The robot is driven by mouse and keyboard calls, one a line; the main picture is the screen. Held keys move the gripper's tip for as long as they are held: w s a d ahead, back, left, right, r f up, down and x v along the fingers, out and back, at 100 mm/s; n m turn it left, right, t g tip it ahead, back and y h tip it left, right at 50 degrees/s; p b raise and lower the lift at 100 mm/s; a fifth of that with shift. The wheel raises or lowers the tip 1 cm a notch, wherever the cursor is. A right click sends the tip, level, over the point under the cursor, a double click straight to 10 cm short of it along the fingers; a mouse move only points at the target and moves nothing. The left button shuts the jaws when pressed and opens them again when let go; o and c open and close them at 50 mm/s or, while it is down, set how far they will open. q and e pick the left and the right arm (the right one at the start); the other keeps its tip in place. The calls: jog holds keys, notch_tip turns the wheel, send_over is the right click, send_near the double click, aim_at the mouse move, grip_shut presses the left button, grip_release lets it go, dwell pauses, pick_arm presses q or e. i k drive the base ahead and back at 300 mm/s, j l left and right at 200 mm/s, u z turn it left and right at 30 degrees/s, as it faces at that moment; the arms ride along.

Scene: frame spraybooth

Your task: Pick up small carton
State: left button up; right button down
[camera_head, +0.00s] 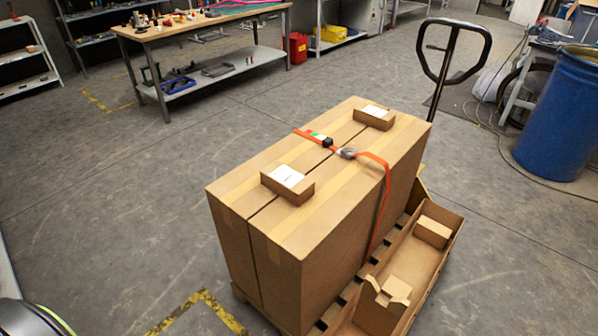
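One small carton (289,189) with a white label lies on the near part of the large cardboard boxes. Another small labelled carton (374,119) lies on their far part. A third small carton (433,232) sits in the far part of a long open cardboard tray (449,250) to the right of the boxes. A small box with raised flaps (383,303) stands in the near part of that tray. Neither of my grippers shows in the head view.
Two tall cardboard boxes (325,207), bound with an orange strap (379,200), stand on a wooden pallet. A black pallet jack handle (444,77) rises behind. A blue barrel (561,118) stands right. A workbench (205,31) is at back left. Floor to the left is clear.

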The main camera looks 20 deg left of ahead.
aim_at(297, 188)
jog(key=j+z, duration=0.4)
jog(key=j, duration=0.8)
jog(key=j+z, duration=0.35)
jog(key=j, duration=0.9)
jog(key=j+z, duration=0.3)
jog(key=j, duration=0.2)
jog(key=j+z, duration=0.25)
jog(key=j, duration=0.3)
jog(key=j+z, duration=0.3)
jog(key=j, duration=0.2)
jog(key=k+j+z, duration=0.1)
jog(key=j+z, duration=0.15)
jog(key=j, duration=0.25)
jog(key=k+j+z, duration=0.15)
jog(key=j+z, duration=0.15)
jog(key=j, duration=0.15)
